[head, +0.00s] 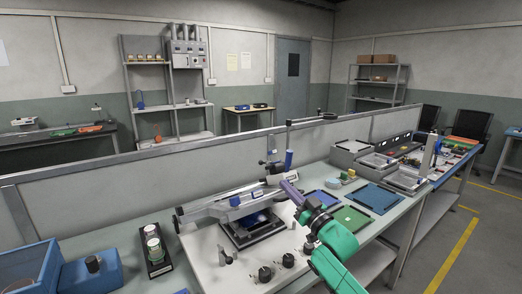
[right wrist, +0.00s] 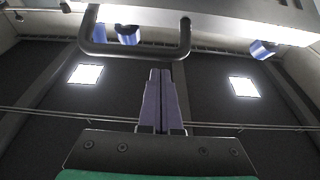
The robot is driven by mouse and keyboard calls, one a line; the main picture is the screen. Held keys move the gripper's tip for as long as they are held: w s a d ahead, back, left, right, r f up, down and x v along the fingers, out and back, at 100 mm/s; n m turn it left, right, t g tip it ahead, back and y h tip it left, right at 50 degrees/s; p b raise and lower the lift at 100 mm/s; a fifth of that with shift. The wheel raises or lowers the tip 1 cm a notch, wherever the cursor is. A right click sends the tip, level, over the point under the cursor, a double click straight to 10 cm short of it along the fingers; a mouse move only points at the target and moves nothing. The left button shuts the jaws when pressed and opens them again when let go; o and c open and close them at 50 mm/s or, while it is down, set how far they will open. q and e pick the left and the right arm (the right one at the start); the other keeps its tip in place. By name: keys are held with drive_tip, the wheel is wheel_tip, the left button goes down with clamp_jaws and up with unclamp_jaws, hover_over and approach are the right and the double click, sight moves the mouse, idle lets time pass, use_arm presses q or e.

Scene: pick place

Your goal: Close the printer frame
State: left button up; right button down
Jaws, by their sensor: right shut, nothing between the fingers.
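The printer frame (head: 235,205) is a grey, bar-like frame on the white printer (head: 205,250) in the middle of the bench. It appears raised and tilted above the dark print bed (head: 252,230). In the right wrist view, the underside edge of the frame (right wrist: 230,12) crosses the top, with a dark U-shaped handle (right wrist: 135,54) hanging from it. My right gripper (head: 287,184) has purple fingers, shut and empty, at the right end of the frame. In the wrist view its fingertips (right wrist: 160,72) point up close to the handle's lower bar; contact is unclear. My left gripper is not in view.
Knobs (head: 265,273) stand at the printer's front. Blue bins (head: 30,265) and a black holder with white-topped jars (head: 155,250) lie to the left. Green (head: 352,220) and blue (head: 377,198) boards and grey trays (head: 406,180) lie to the right. A low partition (head: 150,185) runs behind.

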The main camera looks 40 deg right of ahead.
drive_tip(key=s+f+t+b, duration=0.1)
drive_tip(key=s+f+b, duration=0.2)
drive_tip(key=f, duration=0.6)
drive_tip(key=shift+s+f+b, duration=0.2)
drive_tip(key=shift+s+b, duration=0.2)
drive_tip(key=shift+b, duration=0.65)
